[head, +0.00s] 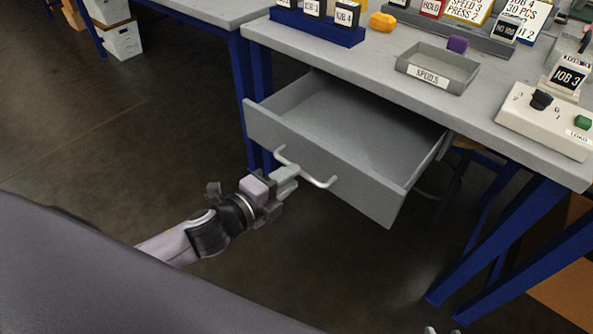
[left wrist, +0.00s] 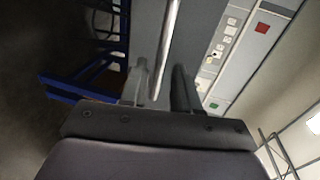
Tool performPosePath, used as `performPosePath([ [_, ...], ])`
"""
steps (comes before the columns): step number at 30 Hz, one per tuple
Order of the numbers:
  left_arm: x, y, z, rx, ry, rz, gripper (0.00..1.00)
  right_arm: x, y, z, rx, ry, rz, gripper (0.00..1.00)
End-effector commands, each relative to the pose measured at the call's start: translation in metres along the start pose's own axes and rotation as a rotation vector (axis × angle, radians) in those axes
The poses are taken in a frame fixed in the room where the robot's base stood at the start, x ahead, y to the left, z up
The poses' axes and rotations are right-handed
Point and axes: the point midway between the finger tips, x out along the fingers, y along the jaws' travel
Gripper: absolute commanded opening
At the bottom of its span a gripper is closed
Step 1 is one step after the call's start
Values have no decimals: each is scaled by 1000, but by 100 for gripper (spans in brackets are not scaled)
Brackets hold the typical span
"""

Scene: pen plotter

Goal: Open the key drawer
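The key drawer (head: 330,165) is a grey drawer under the worktable, pulled well out, and the part of its inside that shows looks empty. Its pale bar handle (head: 318,179) is on the front panel. My left gripper (head: 287,174) is at the handle's left part, in front of the panel. In the left wrist view the handle bar (left wrist: 169,45) runs between the two fingers of my left gripper (left wrist: 162,88). The fingers stand apart, with a gap showing beside the bar. Small grey tips at the bottom edge of the head view look like my right gripper (head: 440,330), mostly out of frame.
Blue table legs (head: 500,245) stand at the right.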

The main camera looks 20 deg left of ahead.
Motion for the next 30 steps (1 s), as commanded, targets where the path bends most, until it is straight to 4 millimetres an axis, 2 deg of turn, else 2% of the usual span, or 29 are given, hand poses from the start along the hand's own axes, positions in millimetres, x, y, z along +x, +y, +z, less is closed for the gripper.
performPosePath([
  [3, -15, 0, 0, 0, 0, 2, 31, -1, 0, -2, -1, 0, 0, 43],
  [9, -28, 0, 0, 0, 0, 0, 31, -2, 0, -2, -1, 0, 0, 43],
  [26, -30, 0, 0, 0, 0, 0, 31, -2, 0, -1, 0, -2, 0, 43],
  [30, -33, 10, -3, -98, -12, 22, 31, -2, -1, -1, 2, -2, 0, 43],
])
